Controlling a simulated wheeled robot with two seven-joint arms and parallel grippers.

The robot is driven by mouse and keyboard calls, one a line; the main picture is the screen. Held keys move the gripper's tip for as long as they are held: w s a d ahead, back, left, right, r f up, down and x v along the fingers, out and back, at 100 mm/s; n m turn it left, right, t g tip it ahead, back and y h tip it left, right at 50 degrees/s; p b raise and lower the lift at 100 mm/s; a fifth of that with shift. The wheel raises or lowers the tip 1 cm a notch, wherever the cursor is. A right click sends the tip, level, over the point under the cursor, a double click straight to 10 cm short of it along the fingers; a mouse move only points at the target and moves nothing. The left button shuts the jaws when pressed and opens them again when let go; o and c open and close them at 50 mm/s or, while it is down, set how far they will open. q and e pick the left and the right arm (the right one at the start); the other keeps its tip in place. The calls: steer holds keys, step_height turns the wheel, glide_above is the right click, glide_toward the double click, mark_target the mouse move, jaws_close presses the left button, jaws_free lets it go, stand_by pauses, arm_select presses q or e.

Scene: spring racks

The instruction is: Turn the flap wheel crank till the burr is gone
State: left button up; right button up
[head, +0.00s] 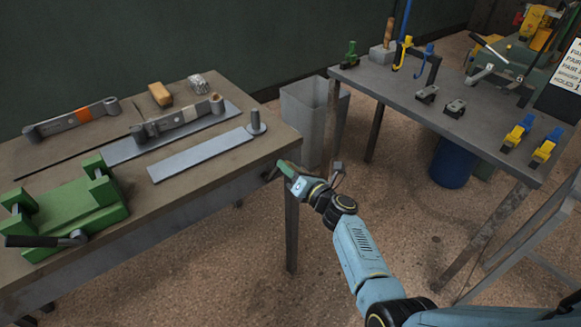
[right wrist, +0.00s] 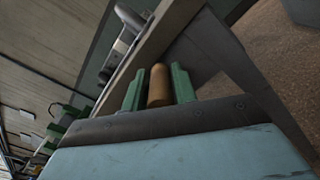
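My right gripper (head: 288,172) is at the right edge of the left bench in the head view. The handle sits just off the bench edge. In the head view the gripper mostly hides it, with a small dark piece (head: 271,173) at the edge beside it. I cannot make out the flap wheel or a burr clearly. My left gripper is not in view.
The left bench (head: 210,178) holds a green vise-like fixture (head: 70,215), spring bars with eyes (head: 72,119), a tan block (head: 159,94), and a flat plate (head: 200,153) beside an upright post (head: 256,122). A grey bin (head: 305,110) and a second bench (head: 400,88) stand beyond.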

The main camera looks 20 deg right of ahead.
steer(key=shift+o, duration=1.3)
steer(key=shift+r, duration=0.1)
